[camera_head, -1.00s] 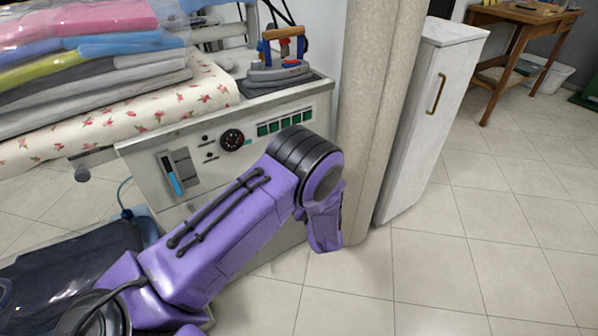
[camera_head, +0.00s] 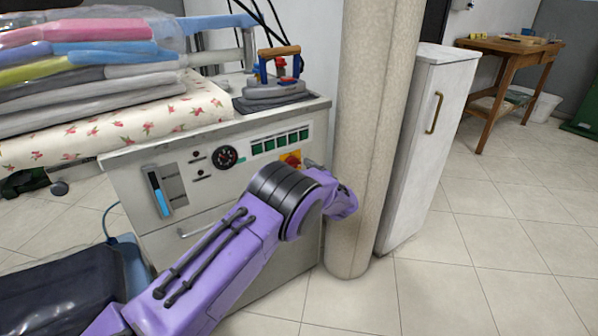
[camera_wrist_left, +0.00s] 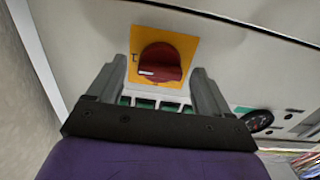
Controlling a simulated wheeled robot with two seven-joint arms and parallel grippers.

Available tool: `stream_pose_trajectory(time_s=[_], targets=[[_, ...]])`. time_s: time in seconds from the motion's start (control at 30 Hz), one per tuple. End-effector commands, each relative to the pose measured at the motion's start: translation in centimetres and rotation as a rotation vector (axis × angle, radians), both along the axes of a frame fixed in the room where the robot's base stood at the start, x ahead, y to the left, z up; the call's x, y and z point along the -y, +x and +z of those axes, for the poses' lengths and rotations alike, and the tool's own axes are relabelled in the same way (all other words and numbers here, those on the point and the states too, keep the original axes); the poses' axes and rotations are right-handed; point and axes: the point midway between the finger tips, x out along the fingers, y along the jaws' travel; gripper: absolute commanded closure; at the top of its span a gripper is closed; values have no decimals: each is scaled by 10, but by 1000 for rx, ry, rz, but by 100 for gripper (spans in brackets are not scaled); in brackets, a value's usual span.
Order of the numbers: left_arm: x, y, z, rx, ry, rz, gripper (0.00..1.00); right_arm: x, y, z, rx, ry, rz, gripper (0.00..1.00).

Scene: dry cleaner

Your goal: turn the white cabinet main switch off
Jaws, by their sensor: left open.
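The white cabinet (camera_head: 150,222) stands under the ironing board. Its main switch (camera_head: 291,159) is a red knob on a yellow plate at the panel's right end, partly hidden by my left arm in the head view. In the left wrist view the red knob (camera_wrist_left: 160,63) shows clearly, with a pale mark on its ridge. My left gripper (camera_wrist_left: 158,72) is open, one grey finger on each side of the knob in that view. I see no contact with the knob, and the remaining distance is unclear. In the head view the left gripper (camera_head: 312,164) is mostly hidden beside the switch. My right gripper is out of view.
A round beige column (camera_head: 372,110) stands close to the right of the cabinet and my left wrist. An iron (camera_head: 278,75) rests on the cabinet top. A black dial (camera_head: 225,157) and green buttons (camera_head: 280,142) share the panel. Tiled floor is clear at right.

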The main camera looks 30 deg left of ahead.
Motion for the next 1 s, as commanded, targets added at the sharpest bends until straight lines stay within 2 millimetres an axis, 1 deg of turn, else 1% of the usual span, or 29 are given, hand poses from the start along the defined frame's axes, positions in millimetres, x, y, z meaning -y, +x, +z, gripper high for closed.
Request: stream_pose_trajectory(time_s=[0.13, 0.17, 0.2, 0.27, 0.3, 0.33, 0.67, 0.87, 1.0], targets=[[0, 0, 0, 0, 0, 0, 20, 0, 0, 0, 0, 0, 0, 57], [0, 0, 0, 0, 0, 0, 27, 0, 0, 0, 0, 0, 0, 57], [0, 0, 0, 0, 0, 0, 40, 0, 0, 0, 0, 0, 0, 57], [0, 0, 0, 0, 0, 0, 59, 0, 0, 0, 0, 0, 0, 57], [0, 0, 0, 0, 0, 0, 72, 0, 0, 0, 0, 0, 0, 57], [0, 0, 0, 0, 0, 0, 77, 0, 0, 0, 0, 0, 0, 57], [0, 0, 0, 33, -15, 0, 76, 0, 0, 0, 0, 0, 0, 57], [0, -1, -1, 132, -56, 1, 76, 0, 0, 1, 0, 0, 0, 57], [0, -1, -1, 239, -101, 1, 76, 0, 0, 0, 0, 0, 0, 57]])
